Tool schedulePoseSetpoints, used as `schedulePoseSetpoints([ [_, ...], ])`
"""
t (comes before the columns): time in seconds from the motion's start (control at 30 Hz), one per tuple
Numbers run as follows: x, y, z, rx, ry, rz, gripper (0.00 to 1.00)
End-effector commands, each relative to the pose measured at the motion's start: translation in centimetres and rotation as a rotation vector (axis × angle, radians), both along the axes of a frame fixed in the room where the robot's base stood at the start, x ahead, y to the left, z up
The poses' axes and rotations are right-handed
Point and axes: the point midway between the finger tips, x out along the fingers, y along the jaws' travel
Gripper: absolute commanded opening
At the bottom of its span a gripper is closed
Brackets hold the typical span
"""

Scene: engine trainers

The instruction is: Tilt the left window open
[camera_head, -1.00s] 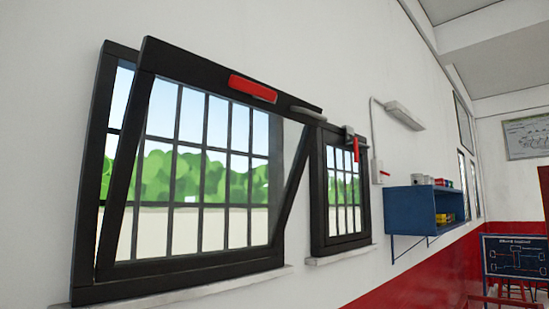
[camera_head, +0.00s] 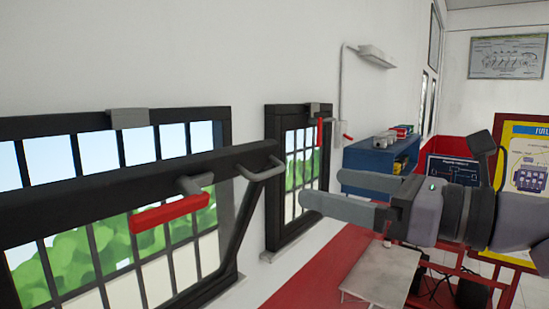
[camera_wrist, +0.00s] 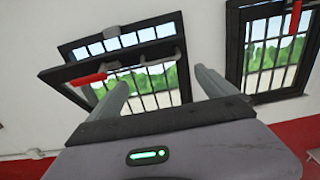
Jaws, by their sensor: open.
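The left window has a black frame (camera_head: 60,127) and a black barred sash (camera_head: 90,203) tilted into the room at its top. The sash's red handle (camera_head: 170,213) lies along the top rail; it also shows in the wrist view (camera_wrist: 88,79). A grey hook-like pull (camera_head: 262,170) sits at the rail's right end. My gripper (camera_head: 318,192) is open and empty, right of the sash and apart from it in the head view. In the wrist view, its fingers (camera_wrist: 160,80) reach up toward the left window, with the tilted rail beyond them.
The right window (camera_head: 268,165) looks shut, its red handle (camera_head: 320,132) upright. A blue wall shelf (camera_head: 368,162) with small items is farther right. A grey tabletop (camera_head: 382,274) stands below my gripper. White wall surrounds the windows.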

Motion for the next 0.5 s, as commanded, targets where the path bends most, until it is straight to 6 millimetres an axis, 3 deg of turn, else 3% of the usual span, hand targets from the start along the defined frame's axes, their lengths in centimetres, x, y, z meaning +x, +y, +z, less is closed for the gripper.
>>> schedulePoseSetpoints([
  [0.2,4.0,5.5,0.3,-0.001,0.004,0.007,0.95],
  [0.5,7.3,9.4,0.1,-0.002,0.001,0.002,0.95],
])
